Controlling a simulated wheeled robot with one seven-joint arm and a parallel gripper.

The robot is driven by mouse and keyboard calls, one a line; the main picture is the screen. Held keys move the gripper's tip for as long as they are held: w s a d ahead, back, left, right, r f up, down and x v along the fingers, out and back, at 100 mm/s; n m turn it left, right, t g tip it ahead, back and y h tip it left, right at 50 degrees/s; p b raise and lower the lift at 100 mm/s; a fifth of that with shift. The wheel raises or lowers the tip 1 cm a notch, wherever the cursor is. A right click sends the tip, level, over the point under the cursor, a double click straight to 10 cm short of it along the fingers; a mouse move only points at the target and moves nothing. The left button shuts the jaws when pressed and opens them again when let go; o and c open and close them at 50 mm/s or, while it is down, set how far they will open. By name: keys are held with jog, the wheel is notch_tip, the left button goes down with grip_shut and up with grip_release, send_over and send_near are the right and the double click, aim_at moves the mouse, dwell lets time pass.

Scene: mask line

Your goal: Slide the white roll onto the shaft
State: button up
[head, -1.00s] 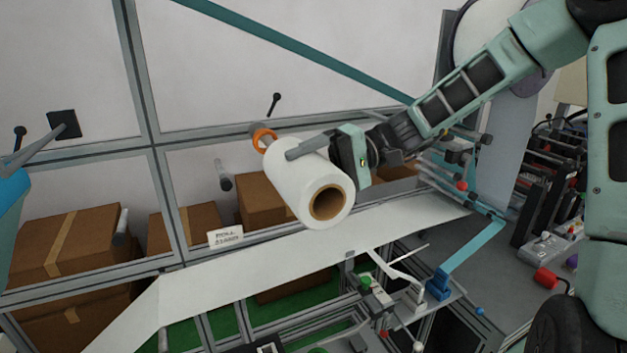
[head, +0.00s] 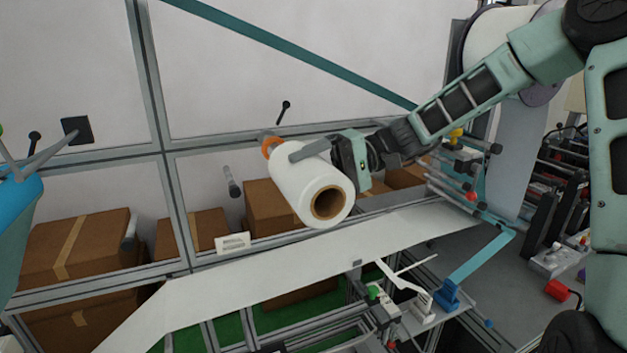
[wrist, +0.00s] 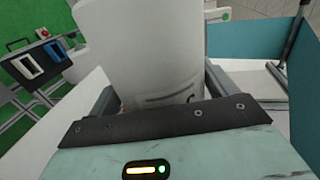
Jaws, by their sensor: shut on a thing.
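The white roll (head: 303,183) with a brown cardboard core is in the middle of the head view, tilted, with its open core end facing me. My gripper (head: 325,155) is shut on it, one grey finger lying across its upper side. The roll also fills the middle of the wrist view (wrist: 145,50). An orange ring (head: 270,145) on a grey bar end shows right behind the roll's far end. It looks like the shaft's end, but the roll hides the rest. I cannot tell whether the roll is around the shaft or only in front of it.
A white web strip (head: 250,270) runs below the roll across the machine. Grey frame bars (head: 168,140) and a short grey peg (head: 232,181) are on the wall side. Cardboard boxes (head: 85,240) stand behind. A blue bracket (head: 446,293) is at lower right.

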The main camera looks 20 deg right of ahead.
jog(key=shift+w, duration=2.35)
jog(key=shift+w+p, duration=0.35)
jog(key=shift+w, duration=2.15)
jog(key=shift+w, duration=0.1)
jog(key=shift+w+p, duration=0.4)
jog(key=shift+w, duration=1.95)
jog(key=shift+w, duration=0.5)
jog(key=shift+f+b, duration=0.5)
